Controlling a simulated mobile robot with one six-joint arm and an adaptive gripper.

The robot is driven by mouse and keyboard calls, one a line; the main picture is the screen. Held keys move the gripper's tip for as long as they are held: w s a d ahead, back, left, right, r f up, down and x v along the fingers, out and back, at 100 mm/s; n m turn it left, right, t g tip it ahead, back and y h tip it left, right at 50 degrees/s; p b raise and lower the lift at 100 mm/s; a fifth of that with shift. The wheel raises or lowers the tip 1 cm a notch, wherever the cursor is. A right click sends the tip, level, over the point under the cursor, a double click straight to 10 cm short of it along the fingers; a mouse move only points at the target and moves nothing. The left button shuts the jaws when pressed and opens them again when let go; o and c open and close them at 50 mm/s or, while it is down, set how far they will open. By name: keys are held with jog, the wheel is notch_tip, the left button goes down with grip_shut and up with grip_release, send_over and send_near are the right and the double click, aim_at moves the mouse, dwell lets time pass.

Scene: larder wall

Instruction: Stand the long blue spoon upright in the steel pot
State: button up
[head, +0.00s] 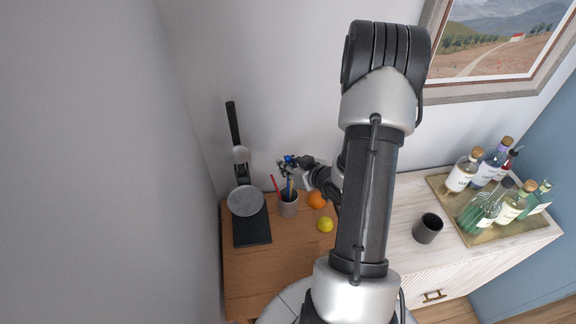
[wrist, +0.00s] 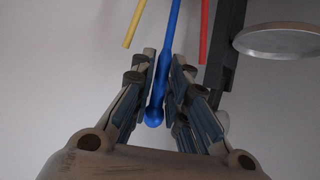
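The long blue spoon (wrist: 164,60) runs between my gripper's fingers in the wrist view, its rounded blue end close to the palm. My gripper (wrist: 164,68) appears shut on it, a finger against each side. In the head view my gripper (head: 287,164) is above a grey pot (head: 288,210), with a blue bit of the spoon (head: 291,160) showing at the fingers. The pot, probably the steel one, has a red stick (head: 275,184) and a yellow stick standing in it. The yellow stick (wrist: 134,24) also shows in the wrist view. I cannot tell whether the spoon's far end is inside the pot.
Left of the pot is a round silver pan (head: 245,201) over a black base (head: 252,232), with a black handle above. An orange (head: 317,200) and a lemon (head: 325,225) lie to its right. A dark cup (head: 428,229) and a bottle tray (head: 447,191) stand farther right.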

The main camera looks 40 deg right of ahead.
jog(key=o, duration=0.3)
jog(key=shift+o, duration=0.2)
jog(key=d+v, duration=0.1)
jog(key=v, duration=1.1)
jog(key=shift+a, duration=0.45)
